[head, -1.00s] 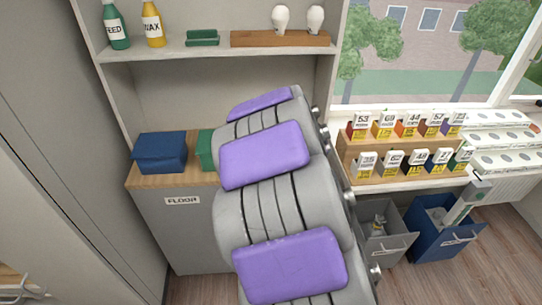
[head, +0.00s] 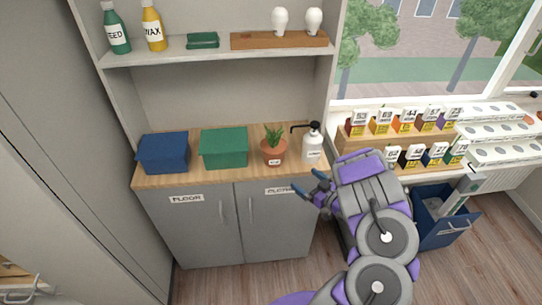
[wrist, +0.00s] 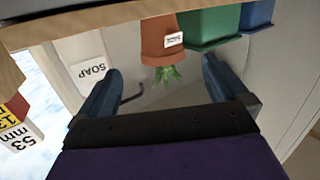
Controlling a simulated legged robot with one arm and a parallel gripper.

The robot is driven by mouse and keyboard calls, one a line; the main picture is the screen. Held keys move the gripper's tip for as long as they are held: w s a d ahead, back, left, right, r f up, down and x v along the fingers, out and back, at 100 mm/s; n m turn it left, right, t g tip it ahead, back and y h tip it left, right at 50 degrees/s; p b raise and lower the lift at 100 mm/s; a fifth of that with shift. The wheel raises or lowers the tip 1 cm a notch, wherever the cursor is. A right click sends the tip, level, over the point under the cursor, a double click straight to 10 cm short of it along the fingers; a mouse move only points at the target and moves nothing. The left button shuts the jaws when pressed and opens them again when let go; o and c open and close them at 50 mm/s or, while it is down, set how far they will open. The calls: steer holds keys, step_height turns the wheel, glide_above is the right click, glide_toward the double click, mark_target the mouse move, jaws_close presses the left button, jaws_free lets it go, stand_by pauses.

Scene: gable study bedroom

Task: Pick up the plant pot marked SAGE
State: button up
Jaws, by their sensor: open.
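A terracotta plant pot (head: 273,157) with a green spiky plant stands upright on the wooden counter (head: 228,178). Its small white label is too small to read. My gripper (head: 309,183) is open and empty, in front of the counter near its front edge, to the lower right of the pot. In the wrist view, which looks upside down, the pot (wrist: 157,38) shows between and beyond the open fingers (wrist: 162,68). The fingers are apart from the pot.
A white SOAP pump bottle (head: 312,148) stands just right of the pot. A green bin (head: 224,149) and a blue bin (head: 163,153) stand to its left. A shelf (head: 215,52) hangs above. Numbered boxes (head: 405,124) line the window side.

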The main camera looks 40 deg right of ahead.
glide_toward(281, 160)
steer(key=shift+t, duration=0.3)
steer(key=w, duration=0.4)
steer(key=w+a, duration=0.1)
steer(key=w, duration=0.1)
steer(key=shift+w+f, duration=0.1)
steer(key=shift+f, duration=0.1)
steer(key=shift+w+d+f+b, duration=0.15)
steer(key=shift+w+d+b, duration=0.1)
steer(key=shift+d, duration=0.15)
steer(key=shift+w+d+f+b, duration=0.15)
steer(key=shift+w+d, duration=0.1)
steer(key=shift+d, duration=0.15)
steer(key=w, duration=0.1)
steer(key=w+a, duration=0.1)
steer(key=w, duration=0.2)
steer(key=shift+w+a+f+b, duration=0.1)
steer(key=shift+w+a+b, duration=0.15)
steer(key=shift+a+b, duration=0.05)
steer(key=shift+d+f, duration=0.1)
steer(key=shift+d, duration=0.35)
steer(key=shift+c, duration=0.2)
steer(key=shift+d, duration=0.1)
steer(key=shift+c, duration=0.7)
steer(key=shift+a, duration=0.3)
steer(key=c, duration=0.8)
steer(key=shift+c, duration=1.2)
steer(key=shift+d, duration=0.2)
steer(key=shift+c, duration=0.5)
